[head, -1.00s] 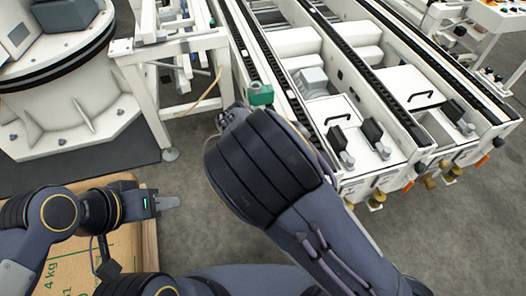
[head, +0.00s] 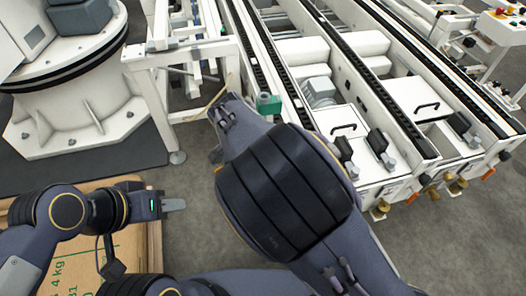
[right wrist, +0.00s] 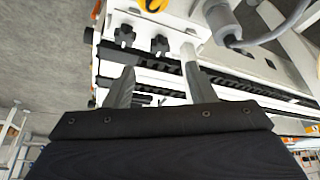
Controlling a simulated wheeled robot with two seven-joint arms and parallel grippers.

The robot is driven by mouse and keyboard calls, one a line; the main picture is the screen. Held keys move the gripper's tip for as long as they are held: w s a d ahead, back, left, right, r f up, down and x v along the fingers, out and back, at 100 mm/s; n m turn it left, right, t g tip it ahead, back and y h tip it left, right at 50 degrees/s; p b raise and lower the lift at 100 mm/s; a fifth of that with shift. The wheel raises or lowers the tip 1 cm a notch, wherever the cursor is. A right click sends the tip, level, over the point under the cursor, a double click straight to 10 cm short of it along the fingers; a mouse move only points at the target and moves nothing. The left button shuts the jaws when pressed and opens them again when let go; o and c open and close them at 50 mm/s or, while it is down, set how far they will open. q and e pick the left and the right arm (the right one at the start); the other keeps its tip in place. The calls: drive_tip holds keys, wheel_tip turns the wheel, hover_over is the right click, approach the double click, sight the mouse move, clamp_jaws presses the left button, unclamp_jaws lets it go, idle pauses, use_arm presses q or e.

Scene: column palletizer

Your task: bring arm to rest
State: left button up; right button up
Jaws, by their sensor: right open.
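My right arm (head: 285,190) reaches across the middle of the head view, over the floor in front of the conveyor. Its fingers are hard to make out there. In the right wrist view my right gripper (right wrist: 158,68) has its two grey fingers spread apart with nothing between them. White conveyor frame parts and dark rails show beyond them. My left gripper (head: 172,205) is at the lower left of the head view, above the right edge of a cardboard box (head: 85,262). It points right and holds nothing visible. It is seen side-on, so its finger gap does not show.
A white roller and chain conveyor (head: 345,118) fills the upper right, close beyond my right arm. A large white round machine base (head: 75,110) stands at the upper left beside a white frame (head: 150,100). Grey floor (head: 450,250) is clear at the lower right.

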idle(0.3)
drive_tip(key=s+d+r+n+g+y, duration=0.1)
drive_tip(key=s+d+r+n+y, duration=0.1)
drive_tip(key=s+d+r+y, duration=0.45)
drive_tip(key=s+d+r+n+g+y, duration=0.1)
drive_tip(key=s+d, duration=0.2)
drive_tip(key=d, duration=0.7)
drive_tip(key=s+d+r+n+t, duration=0.35)
drive_tip(key=s+d, duration=0.45)
drive_tip(key=s, duration=0.4)
wheel_tip(320, 180, up, 18)
drive_tip(key=p, duration=1.8)
drive_tip(key=shift+s+a+n+t+p, duration=0.15)
drive_tip(key=shift+s+n+t+p, duration=0.05)
drive_tip(key=shift+n+t+p, duration=0.25)
